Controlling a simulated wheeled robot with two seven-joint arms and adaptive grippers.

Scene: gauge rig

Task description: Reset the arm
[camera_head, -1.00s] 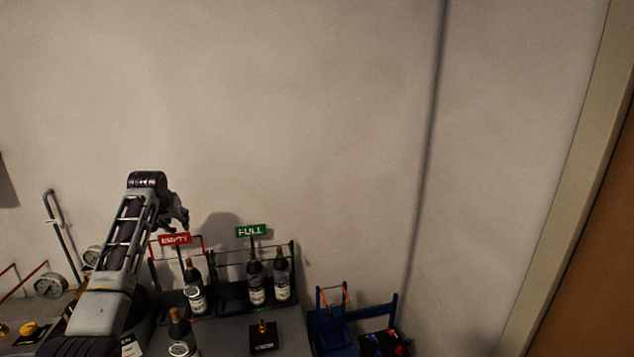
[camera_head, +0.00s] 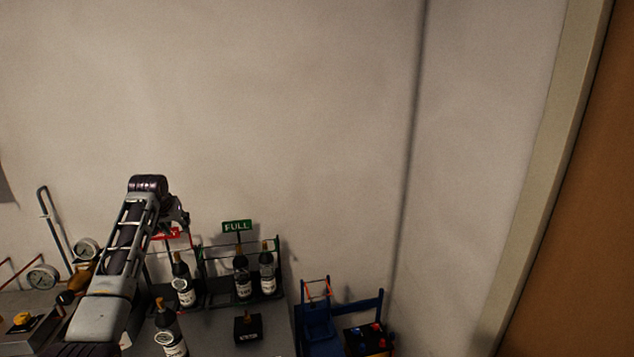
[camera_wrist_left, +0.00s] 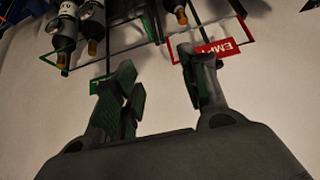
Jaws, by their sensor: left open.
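My left arm (camera_head: 118,250) rises from the lower left in the head view, raised in front of the wall. My left gripper (camera_head: 177,215) is at its end, small and partly hidden, above the rack with the red sign. In the left wrist view my left gripper (camera_wrist_left: 160,85) is open, its two fingers apart with nothing between them. The red EMPTY sign (camera_wrist_left: 218,48) shows behind the right finger, and the green sign (camera_wrist_left: 97,85) is partly hidden by the left finger. My right gripper is not in view.
Bottles (camera_head: 242,278) stand in the rack under the green FULL sign (camera_head: 237,226). One bottle (camera_head: 183,285) is in the rack by the red sign (camera_head: 168,234); another (camera_head: 168,335) stands in front. A black box (camera_head: 247,328), blue stand (camera_head: 318,330) and gauge (camera_head: 42,277) are near. The wall above is clear.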

